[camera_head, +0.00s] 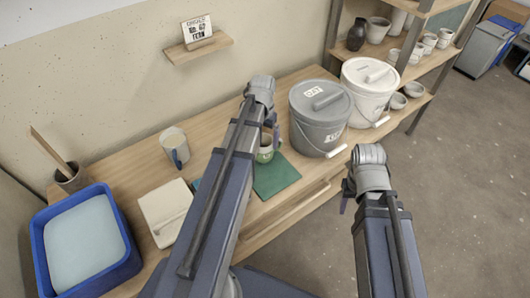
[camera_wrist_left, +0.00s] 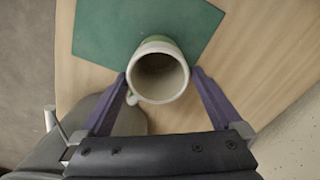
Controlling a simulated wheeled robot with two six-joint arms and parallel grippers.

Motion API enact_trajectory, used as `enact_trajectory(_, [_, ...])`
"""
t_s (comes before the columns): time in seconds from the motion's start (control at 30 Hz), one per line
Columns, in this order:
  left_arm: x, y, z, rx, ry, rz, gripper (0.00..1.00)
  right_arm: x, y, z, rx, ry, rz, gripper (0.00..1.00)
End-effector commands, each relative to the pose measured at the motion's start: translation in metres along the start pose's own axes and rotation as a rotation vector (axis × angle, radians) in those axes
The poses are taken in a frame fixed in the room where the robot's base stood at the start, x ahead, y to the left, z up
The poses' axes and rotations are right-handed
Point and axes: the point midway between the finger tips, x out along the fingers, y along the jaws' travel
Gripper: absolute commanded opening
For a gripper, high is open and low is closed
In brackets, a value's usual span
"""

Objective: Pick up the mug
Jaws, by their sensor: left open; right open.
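A cream mug with green on its lower part (camera_head: 265,153) stands at the edge of the green mat, partly hidden by my left arm in the head view. In the left wrist view I look into this mug (camera_wrist_left: 158,78), with its handle at lower left. My left gripper (camera_wrist_left: 160,74) is open, with one purple finger on each side of the mug. Whether the fingers touch it I cannot tell. In the head view the left gripper (camera_head: 271,125) is mostly hidden by its wrist. My right gripper (camera_head: 346,193) is open and empty off the table's front edge.
Another mug, pale with a blue handle (camera_head: 174,147), stands at left. A grey bucket (camera_head: 318,125) and a white bucket (camera_head: 367,95) stand right of the green mat (camera_head: 277,178). A blue tub (camera_head: 42,255) is at far left, near a cream block (camera_head: 163,210).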

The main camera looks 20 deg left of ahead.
Motion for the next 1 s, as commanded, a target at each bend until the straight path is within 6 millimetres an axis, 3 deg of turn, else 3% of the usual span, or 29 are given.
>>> enact_trajectory(0.17, [0.006, 0.000, -0.001, 0.000, 0.000, 0.000, 1.00, 0.006, -0.001, 0.000, 0.000, 0.000, 0.000, 0.50])
enact_trajectory(0.53, [0.049, 0.002, -0.003, 0.000, 0.000, 0.000, 1.00, 0.049, -0.005, -0.003, 0.000, 0.000, 0.000, 0.50])
enact_trajectory(0.87, [0.051, 0.002, -0.003, 0.000, 0.000, 0.000, 1.00, 0.050, -0.005, -0.003, 0.000, 0.000, 0.000, 0.50])
enact_trajectory(1.0, [0.051, 0.002, -0.003, 0.000, 0.000, 0.000, 0.84, 0.050, -0.005, -0.003, 0.000, 0.000, 0.000, 0.50])
